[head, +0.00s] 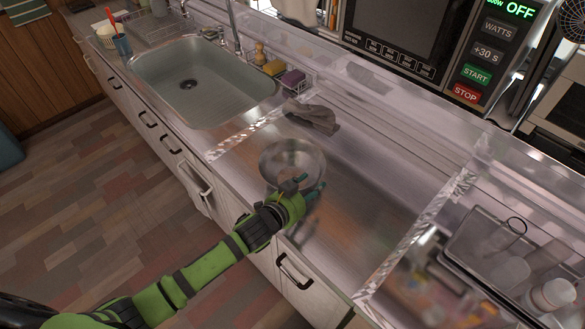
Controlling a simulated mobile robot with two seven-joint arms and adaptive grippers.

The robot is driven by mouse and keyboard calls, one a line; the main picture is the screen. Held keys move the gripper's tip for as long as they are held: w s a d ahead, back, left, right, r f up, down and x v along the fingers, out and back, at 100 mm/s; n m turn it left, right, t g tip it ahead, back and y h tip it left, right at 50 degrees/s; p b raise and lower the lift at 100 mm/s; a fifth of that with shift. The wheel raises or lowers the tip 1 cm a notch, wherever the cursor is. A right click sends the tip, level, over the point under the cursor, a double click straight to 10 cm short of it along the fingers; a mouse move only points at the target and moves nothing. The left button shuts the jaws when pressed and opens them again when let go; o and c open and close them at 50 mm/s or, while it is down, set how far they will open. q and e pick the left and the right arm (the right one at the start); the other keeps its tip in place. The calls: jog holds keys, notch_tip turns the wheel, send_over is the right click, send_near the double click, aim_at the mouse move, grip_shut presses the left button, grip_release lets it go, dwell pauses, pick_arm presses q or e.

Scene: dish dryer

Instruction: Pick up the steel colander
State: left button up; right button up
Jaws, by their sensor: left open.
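The steel colander (292,153) is a round, shiny metal bowl on the steel counter, in the middle of the head view. My left gripper (303,187) is open at the colander's near rim, with its fingers beside or over that edge. I cannot tell whether they touch it. The gripper and wrist hide part of the colander's near side. My right gripper is not in view.
A grey cloth (313,117) lies just behind the colander. A sink (205,82) is at the upper left, and a microwave (405,40) stands at the back. A tray (480,240) with cups is at the right. The counter right of the colander is clear.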

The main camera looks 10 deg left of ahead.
pick_arm(q)
jog(key=shift+x, duration=1.35)
grip_shut()
jog(key=shift+r, duration=0.1)
